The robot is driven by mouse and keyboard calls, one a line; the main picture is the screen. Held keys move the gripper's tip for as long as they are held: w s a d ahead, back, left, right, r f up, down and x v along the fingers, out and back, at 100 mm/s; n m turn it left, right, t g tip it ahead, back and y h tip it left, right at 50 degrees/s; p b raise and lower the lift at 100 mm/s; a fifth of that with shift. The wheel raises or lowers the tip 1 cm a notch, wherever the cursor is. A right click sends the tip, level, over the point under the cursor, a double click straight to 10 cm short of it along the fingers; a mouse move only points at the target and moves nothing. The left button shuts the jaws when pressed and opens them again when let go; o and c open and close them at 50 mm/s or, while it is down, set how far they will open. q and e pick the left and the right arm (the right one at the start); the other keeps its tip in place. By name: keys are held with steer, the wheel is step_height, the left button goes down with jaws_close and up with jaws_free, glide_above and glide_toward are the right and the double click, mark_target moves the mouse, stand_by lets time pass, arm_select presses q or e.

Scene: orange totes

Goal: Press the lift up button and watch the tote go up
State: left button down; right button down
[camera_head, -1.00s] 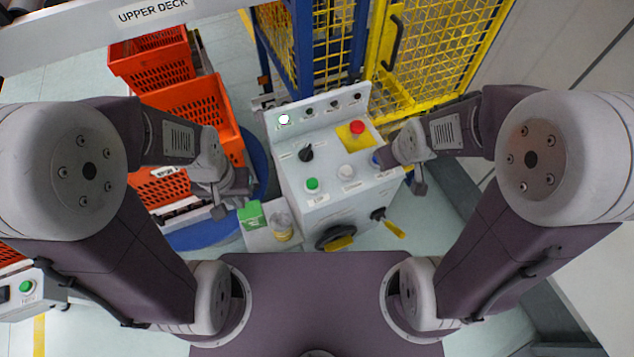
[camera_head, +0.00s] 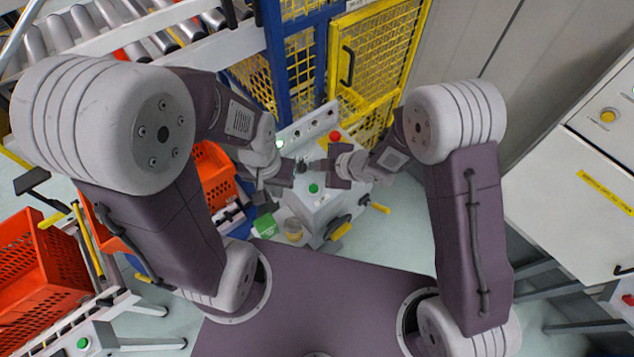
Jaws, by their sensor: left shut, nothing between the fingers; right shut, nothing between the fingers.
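The grey control box (camera_head: 320,212) stands in the middle, with a green button (camera_head: 314,188) on its sloping top and a red mushroom button (camera_head: 334,136) farther back. Button labels are too small to read. My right gripper (camera_head: 320,167) is shut and reaches left over the panel, hiding part of its top. My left gripper (camera_head: 268,190) is shut at the panel's left side, lower in the picture. I cannot tell whether either touches a button. An orange tote (camera_head: 213,172) shows partly behind my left arm.
A green box (camera_head: 265,225) and a yellowish jar (camera_head: 293,230) sit just left of the control box. A yellow mesh gate (camera_head: 375,60) stands behind. Another orange tote (camera_head: 40,265) is at far left.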

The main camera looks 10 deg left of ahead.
mark_target(316, 189)
step_height(316, 189, down, 9)
steer(key=b, duration=0.8)
steer(key=shift+s, duration=0.1)
steer(key=shift+r, duration=0.1)
steer(key=shift+r, duration=0.1)
stand_by(1.6)
steer(key=shift+f+b, duration=0.35)
steer(key=shift+f, duration=0.1)
